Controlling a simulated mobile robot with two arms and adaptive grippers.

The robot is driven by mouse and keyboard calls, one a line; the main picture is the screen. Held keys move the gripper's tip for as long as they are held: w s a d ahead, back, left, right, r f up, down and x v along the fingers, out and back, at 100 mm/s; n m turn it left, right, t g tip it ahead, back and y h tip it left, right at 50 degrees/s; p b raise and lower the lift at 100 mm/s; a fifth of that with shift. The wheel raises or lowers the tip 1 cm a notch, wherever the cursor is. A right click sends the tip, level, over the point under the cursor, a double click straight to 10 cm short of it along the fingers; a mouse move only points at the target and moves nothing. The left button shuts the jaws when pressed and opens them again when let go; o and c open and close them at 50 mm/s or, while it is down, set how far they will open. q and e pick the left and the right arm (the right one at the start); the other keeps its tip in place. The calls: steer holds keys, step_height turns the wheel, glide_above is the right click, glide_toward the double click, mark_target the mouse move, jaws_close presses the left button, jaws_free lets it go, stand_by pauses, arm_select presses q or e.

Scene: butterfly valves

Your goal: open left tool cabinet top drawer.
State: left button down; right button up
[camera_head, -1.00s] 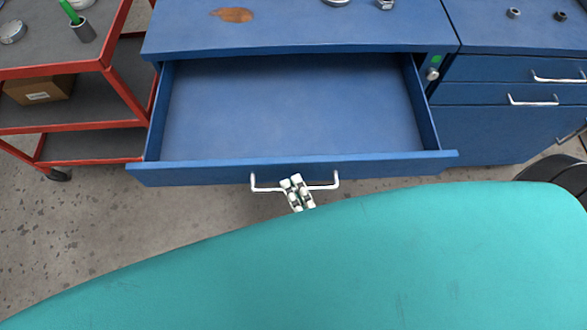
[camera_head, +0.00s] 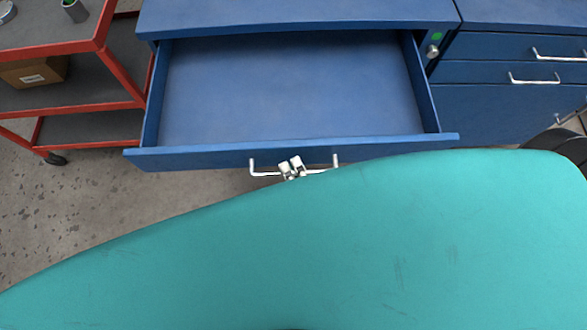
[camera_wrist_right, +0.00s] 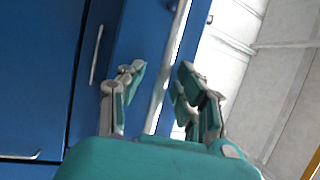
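The blue tool cabinet (camera_head: 300,12) has its top drawer (camera_head: 290,90) pulled well out, and the drawer is empty. Its silver bar handle (camera_head: 262,174) is on the drawer front. My right gripper (camera_head: 291,167) is at the middle of this handle. In the right wrist view the handle bar (camera_wrist_right: 172,65) runs between the two fingers of the right gripper (camera_wrist_right: 162,85). Gaps show between bar and fingers, so the gripper looks open around it. My teal arm hides the floor below and part of the handle's right side. My left gripper is not in view.
A red cart (camera_head: 124,75) with grey shelves and a cardboard box (camera_head: 35,71) stands at the left. Another blue cabinet (camera_head: 490,110) with shut drawers adjoins at the right. Speckled floor (camera_head: 90,215) is clear at the lower left.

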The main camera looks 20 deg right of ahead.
steer(key=v, duration=1.2)
steer(key=shift+f, duration=0.15)
steer(key=d+f+n+g+y, duration=0.15)
steer(key=f+n+g, duration=0.4)
steer(key=f, duration=0.85)
steer(key=d+f+n+g, duration=0.2)
steer(key=f+n+g, duration=0.4)
steer(key=f, duration=0.8)
steer(key=s+d+f+n+g+h, duration=0.2)
steer(key=s+d+f+n+g, duration=0.1)
steer(key=s+d+f, duration=0.2)
steer(key=s+d+f+n+g+h, duration=0.2)
steer(key=s+d+f+n+g, duration=0.1)
steer(key=f, duration=0.5)
steer(key=shift+s+d+f+n+g, duration=0.3)
steer(key=shift+s+d+g, duration=0.35)
steer(key=shift+s+d, duration=0.3)
